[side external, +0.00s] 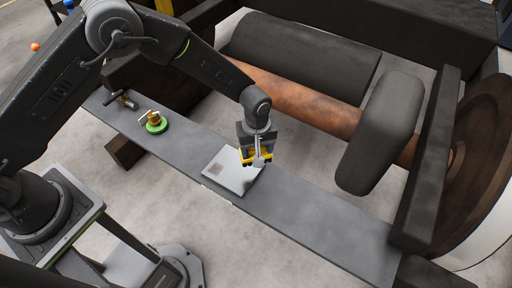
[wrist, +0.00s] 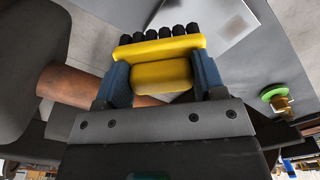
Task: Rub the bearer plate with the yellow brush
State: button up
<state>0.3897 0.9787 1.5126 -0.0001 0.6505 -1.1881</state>
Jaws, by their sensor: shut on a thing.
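My gripper (side external: 257,156) is shut on the yellow brush (side external: 244,153), at the right edge of the bearer plate. In the wrist view the brush (wrist: 160,48) sits between blue finger pads, with a row of black bristles pointing away from my gripper (wrist: 162,80). The bearer plate (side external: 238,180) is a pale square lying on a long grey beam, with a brownish patch (side external: 216,169) on its left part. Part of it also shows in the wrist view (wrist: 205,22), beyond the bristles. I cannot tell whether the bristles touch it.
The grey beam (side external: 315,220) runs diagonally across the view. A brass fitting on a green disc (side external: 155,124) and a dark-handled fitting (side external: 122,100) stand at its upper left. A rusty axle (side external: 290,95) and dark blocks (side external: 380,130) lie behind and to the right.

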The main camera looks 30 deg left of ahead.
jog(key=s+a, duration=0.6)
jog(key=a, duration=0.8)
jog(key=shift+s+f, duration=0.15)
jog(key=shift+f, duration=3.7)
jog(key=shift+d+f, duration=0.15)
jog(key=shift+d, duration=0.9)
jog(key=shift+d+f, duration=0.1)
jog(key=shift+d, duration=0.95)
jog(key=a, duration=0.4)
notch_tip(320, 180, up, 8)
